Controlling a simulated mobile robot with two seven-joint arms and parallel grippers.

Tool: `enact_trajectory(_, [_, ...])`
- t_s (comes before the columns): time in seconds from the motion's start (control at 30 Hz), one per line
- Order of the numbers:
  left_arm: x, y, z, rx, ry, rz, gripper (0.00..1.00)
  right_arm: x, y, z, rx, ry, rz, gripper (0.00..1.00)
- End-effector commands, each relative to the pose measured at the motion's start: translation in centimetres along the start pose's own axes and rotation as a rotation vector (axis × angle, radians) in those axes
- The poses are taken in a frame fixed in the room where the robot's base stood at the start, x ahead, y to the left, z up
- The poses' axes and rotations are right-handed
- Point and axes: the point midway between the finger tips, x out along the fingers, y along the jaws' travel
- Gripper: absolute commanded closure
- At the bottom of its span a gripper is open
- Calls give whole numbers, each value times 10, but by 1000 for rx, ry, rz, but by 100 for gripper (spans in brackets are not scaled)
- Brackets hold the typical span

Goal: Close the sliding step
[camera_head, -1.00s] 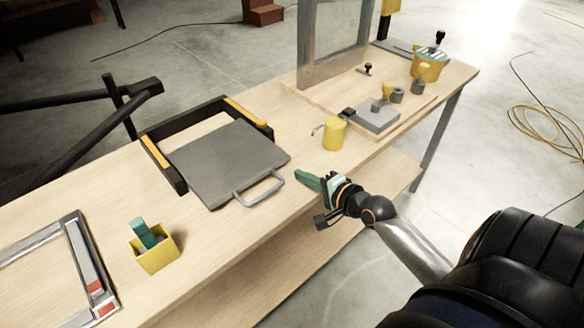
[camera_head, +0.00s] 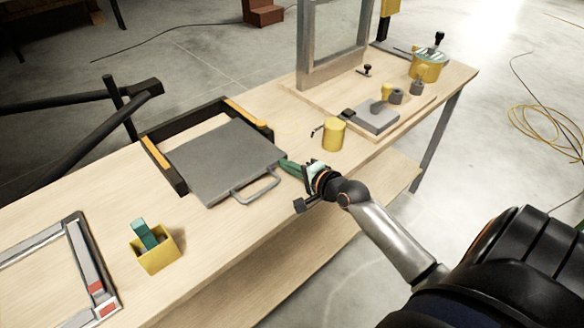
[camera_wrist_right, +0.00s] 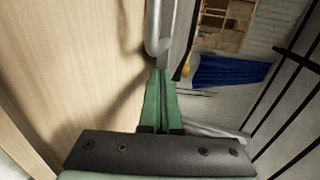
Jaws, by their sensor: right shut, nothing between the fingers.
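The sliding step is a grey plate (camera_head: 222,160) with a grey bar handle (camera_head: 258,188) on its front edge. It sticks out of a black frame with orange rails (camera_head: 245,113) on the wooden bench. My right gripper (camera_head: 284,163) is shut and empty, its green fingers at the plate's right front corner, just right of the handle. In the right wrist view the shut fingers (camera_wrist_right: 160,95) point at the grey handle (camera_wrist_right: 160,35) and the plate's edge; I cannot tell whether they touch. My left gripper is not in view.
A yellow cup (camera_head: 334,134) stands right of the step, with a grey block (camera_head: 372,120) and an upright grey frame (camera_head: 300,45) beyond. A yellow box (camera_head: 158,255) and a metal frame (camera_head: 95,285) lie at the left. The bench's front edge runs below my right gripper.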

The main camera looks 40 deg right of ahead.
Motion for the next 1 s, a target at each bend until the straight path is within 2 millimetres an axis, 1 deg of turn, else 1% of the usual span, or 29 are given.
enact_trajectory(0.03, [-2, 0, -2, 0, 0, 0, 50, 10, -7, -1, 3, 1, -5, 100])
enact_trajectory(0.3, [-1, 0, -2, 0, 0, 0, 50, 61, -21, 0, 2, 0, -5, 100])
enact_trajectory(0.4, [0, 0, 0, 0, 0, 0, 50, 76, -25, 0, 2, 1, -4, 100])
enact_trajectory(0.5, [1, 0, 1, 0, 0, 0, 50, 85, -28, 0, 0, 0, -2, 100])
enact_trajectory(0.63, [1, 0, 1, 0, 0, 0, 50, 90, -30, 1, 0, -1, -2, 100])
enact_trajectory(1.0, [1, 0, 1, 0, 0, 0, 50, 91, -33, 1, 0, -1, -7, 100])
